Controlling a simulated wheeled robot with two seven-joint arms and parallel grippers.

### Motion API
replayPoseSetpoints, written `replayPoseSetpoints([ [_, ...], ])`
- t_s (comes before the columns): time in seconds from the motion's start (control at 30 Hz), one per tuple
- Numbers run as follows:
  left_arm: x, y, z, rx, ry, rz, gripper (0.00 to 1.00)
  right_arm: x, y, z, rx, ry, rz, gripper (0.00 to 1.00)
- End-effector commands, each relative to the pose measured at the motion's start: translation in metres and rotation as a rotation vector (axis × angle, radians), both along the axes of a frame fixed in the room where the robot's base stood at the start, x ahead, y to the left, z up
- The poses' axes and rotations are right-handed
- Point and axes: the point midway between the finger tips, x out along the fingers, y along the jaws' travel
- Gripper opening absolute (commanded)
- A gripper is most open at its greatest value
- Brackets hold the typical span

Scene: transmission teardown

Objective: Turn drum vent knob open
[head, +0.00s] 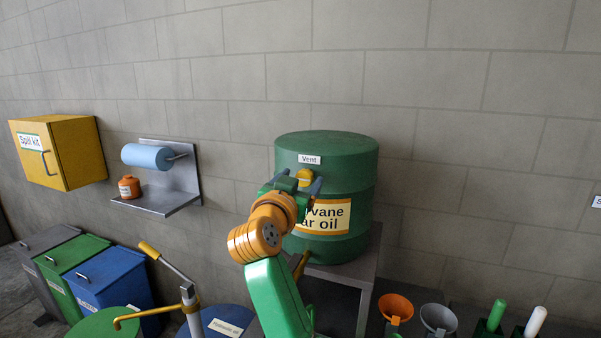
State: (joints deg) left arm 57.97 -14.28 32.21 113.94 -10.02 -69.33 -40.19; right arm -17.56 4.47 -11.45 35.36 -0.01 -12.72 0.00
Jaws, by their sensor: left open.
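The green oil drum (350,165) stands on a grey stand against the wall, with a white "Vent" label (309,159) near its top. The yellow vent knob (304,176) is on the drum's front just below that label. My left gripper (302,184) is at the knob, its jaws open with one finger on either side of it. Whether the fingers touch the knob cannot be told. My left wrist hides part of the drum's front and its yellow-edged oil label (330,216). My right gripper is not in view.
A hand pump (188,292) stands on drums at the front left. An orange funnel (396,307) and a grey funnel (438,318) are at the lower right. A yellow spill kit cabinet (80,150) and a shelf (158,204) with a blue roll hang on the wall.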

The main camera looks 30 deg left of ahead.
Motion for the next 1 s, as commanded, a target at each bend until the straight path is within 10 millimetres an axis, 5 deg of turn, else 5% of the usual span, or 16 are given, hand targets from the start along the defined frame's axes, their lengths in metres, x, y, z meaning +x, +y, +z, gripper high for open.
replayPoseSetpoints([
  [0.2,0.0009,0.0003,-0.0012,0.000,0.000,0.000,0.73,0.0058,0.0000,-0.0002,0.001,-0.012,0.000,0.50],
  [0.47,0.0006,0.0000,-0.0009,0.000,0.000,0.000,0.02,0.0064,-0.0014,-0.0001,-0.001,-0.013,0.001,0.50],
  [1.0,0.0002,0.0006,0.0002,-0.157,-0.039,0.000,0.00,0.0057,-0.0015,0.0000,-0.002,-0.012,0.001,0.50],
])
